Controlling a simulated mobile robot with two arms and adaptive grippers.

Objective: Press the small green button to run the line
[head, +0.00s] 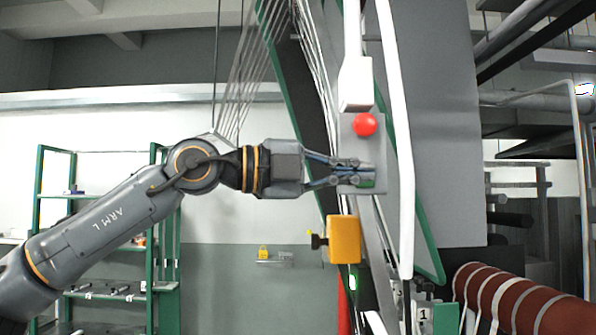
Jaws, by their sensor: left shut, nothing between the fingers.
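A grey control plate (376,150) on the machine's side carries a round red button (364,124). Below it, the small green button (367,183) shows partly, just under the fingertips. My left gripper (366,173) is shut and empty, with its fingertips at the plate over the green button. The fingers hide part of the button, and I cannot tell whether they touch it or press it in. My right gripper is not in view.
A yellow box (344,238) with a dark knob sits below the plate. A white rail (398,140) runs close to the right. Taut webbing strands (245,70) come down behind my arm. A red roll (510,300) lies at lower right; green shelving (105,200) stands left.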

